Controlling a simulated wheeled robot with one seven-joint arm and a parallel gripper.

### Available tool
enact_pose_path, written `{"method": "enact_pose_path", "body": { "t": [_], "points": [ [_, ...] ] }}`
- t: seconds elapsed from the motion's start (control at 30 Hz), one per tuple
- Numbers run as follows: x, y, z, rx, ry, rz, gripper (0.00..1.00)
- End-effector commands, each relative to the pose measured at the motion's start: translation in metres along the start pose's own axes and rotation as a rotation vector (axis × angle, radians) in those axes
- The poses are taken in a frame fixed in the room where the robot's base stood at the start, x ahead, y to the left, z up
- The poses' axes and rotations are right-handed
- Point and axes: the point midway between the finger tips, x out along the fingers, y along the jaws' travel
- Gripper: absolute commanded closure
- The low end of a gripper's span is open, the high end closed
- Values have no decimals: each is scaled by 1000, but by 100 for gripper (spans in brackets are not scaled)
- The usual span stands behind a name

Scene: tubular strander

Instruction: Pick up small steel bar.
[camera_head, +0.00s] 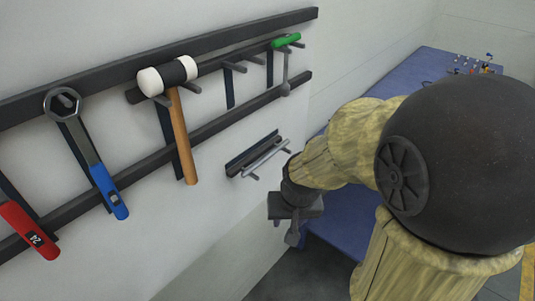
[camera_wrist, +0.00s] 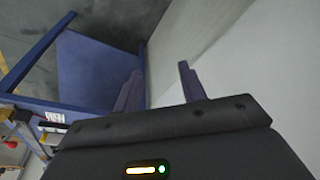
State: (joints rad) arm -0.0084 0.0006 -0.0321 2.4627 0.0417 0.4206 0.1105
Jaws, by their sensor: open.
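The small steel bar (camera_head: 264,157) is a thin, light grey bar. In the head view it lies slantwise across short dark pegs of a small rack on the white wall, right of the hammer. My gripper (camera_head: 285,234) is below and to the right of the bar, apart from it, with its fingers pointing down. In the wrist view my gripper (camera_wrist: 158,84) is open with nothing between its two dark fingers. The bar does not show in the wrist view.
Dark wall rails carry a white-headed hammer (camera_head: 180,118), a blue-handled wrench (camera_head: 98,168), a red-handled tool (camera_head: 28,230) and a green-handled tool (camera_head: 286,41). A blue table (camera_head: 340,218) stands behind my arm. Below the bar, the wall is bare.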

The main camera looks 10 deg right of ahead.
Motion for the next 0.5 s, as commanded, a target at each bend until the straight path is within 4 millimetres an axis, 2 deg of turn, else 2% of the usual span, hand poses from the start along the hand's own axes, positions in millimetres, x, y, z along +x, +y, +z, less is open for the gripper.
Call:
{"method": "enact_pose_path", "body": {
  "t": [0.03, 0.1, 0.2, 0.3, 0.4, 0.5],
  "points": [
    [-24, -1, -23, 81, 21, -11, 59],
    [-54, -2, -54, 224, 42, -32, 59],
    [-100, -3, -97, 443, 69, -78, 59],
    [-143, -4, -132, 630, 84, -129, 59],
    [-172, -4, -153, 755, 89, -169, 59],
    [-183, -4, -160, 812, 88, -187, 59]
  ]
}}
